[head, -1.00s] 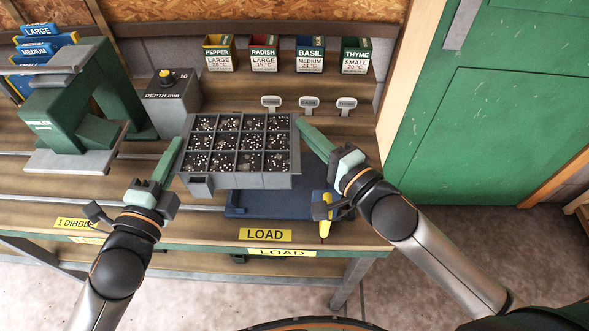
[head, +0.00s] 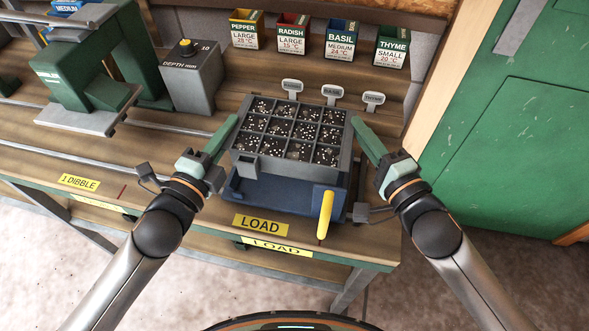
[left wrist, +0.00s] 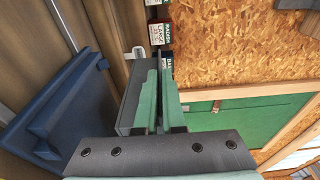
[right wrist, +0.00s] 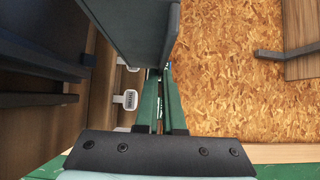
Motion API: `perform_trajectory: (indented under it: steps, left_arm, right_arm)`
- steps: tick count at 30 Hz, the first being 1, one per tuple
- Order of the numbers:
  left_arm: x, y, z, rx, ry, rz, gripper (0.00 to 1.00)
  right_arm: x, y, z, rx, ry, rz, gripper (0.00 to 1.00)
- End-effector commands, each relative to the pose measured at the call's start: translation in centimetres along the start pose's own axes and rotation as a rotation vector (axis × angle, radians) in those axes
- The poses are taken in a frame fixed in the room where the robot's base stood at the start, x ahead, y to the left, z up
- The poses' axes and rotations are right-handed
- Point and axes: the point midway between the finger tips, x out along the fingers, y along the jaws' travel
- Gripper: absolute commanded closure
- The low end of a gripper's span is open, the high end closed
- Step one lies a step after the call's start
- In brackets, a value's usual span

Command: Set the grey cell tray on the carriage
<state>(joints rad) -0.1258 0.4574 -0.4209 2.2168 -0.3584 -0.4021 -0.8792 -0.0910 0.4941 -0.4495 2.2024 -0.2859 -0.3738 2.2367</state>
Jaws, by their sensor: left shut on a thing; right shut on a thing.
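The grey cell tray (head: 245,168) is filled with dark soil with white specks and is held between my two grippers. My left gripper (head: 229,140) is shut on its left wall and my right gripper (head: 362,138) is shut on its right wall. The blue carriage (head: 285,196), with a yellow handle (head: 325,214), is below the tray on the bench. In the left wrist view the tray's side (left wrist: 135,97) is in the green fingers, apart from the blue carriage (left wrist: 65,110). The tray hides the carriage's far part in the head view.
A yellow LOAD label (head: 261,225) lies in front of the carriage. White plant tags (head: 332,93) stand just behind the tray. The depth box (head: 192,75) and the green dibbler (head: 90,70) stand to the left. Seed boxes (head: 340,38) hang at the back.

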Motion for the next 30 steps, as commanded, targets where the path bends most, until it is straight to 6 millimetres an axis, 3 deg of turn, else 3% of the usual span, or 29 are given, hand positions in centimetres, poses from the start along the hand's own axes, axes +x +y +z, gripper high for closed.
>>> perform_trajectory:
  steps: [11, 30]
  left_arm:
    - [0.0, 0.6, 0.0, 0.000, 0.000, -0.002, 1.00]
    - [0.0, 4.4, 0.0, 0.000, 0.000, -0.002, 1.00]
  right_arm:
    - [0.0, 0.6, 0.0, 0.000, 0.000, -0.001, 1.00]
    - [0.0, 4.4, 0.0, 0.000, 0.000, -0.001, 1.00]
